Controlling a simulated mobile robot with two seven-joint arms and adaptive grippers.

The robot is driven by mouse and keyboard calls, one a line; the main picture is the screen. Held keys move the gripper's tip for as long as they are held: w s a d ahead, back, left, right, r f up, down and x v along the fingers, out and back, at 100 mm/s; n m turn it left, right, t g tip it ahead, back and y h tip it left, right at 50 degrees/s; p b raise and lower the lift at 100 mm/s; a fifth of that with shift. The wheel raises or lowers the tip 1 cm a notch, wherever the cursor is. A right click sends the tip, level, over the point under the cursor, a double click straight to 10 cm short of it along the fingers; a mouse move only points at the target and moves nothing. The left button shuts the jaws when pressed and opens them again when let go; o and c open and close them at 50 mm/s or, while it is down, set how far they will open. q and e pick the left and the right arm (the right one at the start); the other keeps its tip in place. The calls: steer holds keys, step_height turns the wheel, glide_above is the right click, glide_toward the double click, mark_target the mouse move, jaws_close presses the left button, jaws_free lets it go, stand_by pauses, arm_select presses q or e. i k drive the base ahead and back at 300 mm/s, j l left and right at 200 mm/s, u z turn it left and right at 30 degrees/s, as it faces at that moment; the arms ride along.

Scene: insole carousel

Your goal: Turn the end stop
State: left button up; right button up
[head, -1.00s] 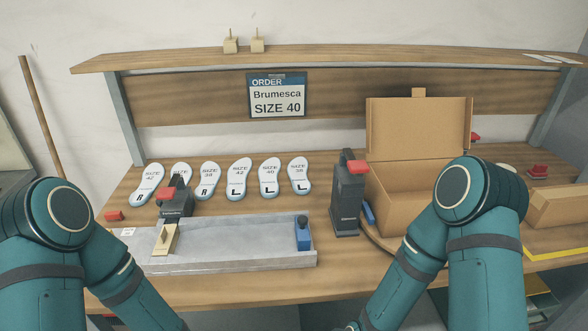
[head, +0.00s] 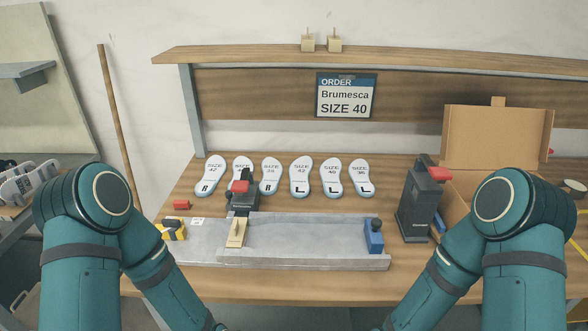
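A grey metal track (head: 300,233) lies along the front of the bench. A yellow-and-black striped block (head: 174,230) sits at its left end, and a blue block (head: 374,235) with a dark knob stands at its right end. I cannot tell which is the end stop. A brass-coloured block (head: 236,232) with a small peg stands on the track, in front of a black clamp-like device (head: 243,195) with a red top. Both my arms reach down past the bottom edge, and neither gripper shows.
Several numbered insoles (head: 301,176) lie in a row behind the track. A black device (head: 416,200) with a red handle and an open cardboard box (head: 494,140) stand to the right. An order sign (head: 346,96) reads Brumesca, size 40.

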mark_target(175, 229)
steer(key=j, duration=1.15)
steer(key=j+z, duration=0.5)
steer(key=j, duration=0.75)
steer(key=l, duration=0.5)
steer(key=j+z, duration=0.1)
steer(key=j, duration=0.2)
steer(key=k, duration=0.05)
